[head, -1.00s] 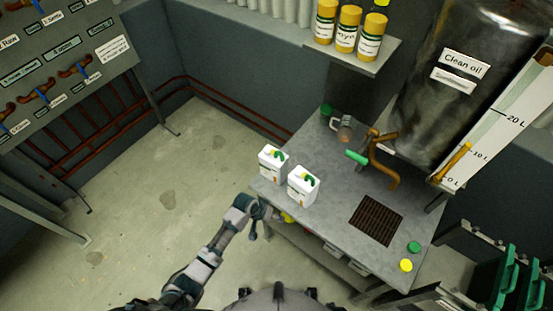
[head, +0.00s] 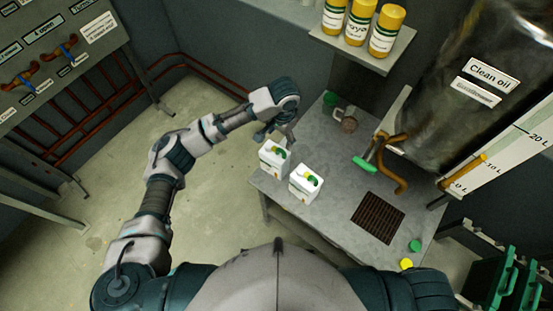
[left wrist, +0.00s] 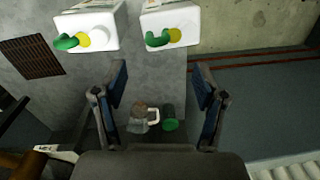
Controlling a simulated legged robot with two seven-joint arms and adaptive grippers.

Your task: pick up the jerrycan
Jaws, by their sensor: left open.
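Two white jerrycans with green handles and yellow caps stand upright on the grey table, the left one (head: 272,160) at its left edge and the right one (head: 303,186) close beside it. My left gripper (head: 277,134) is open and empty, just beyond the left jerrycan in the head view. In the left wrist view, the left jerrycan (left wrist: 170,28) and the right jerrycan (left wrist: 92,25) are at the top, beyond the open fingertips (left wrist: 160,84). Neither is between the fingers. My right gripper is not in view.
A shelf with yellow canisters (head: 359,24) and the clean oil tank (head: 468,60) stand behind. Open floor (head: 215,215) lies left.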

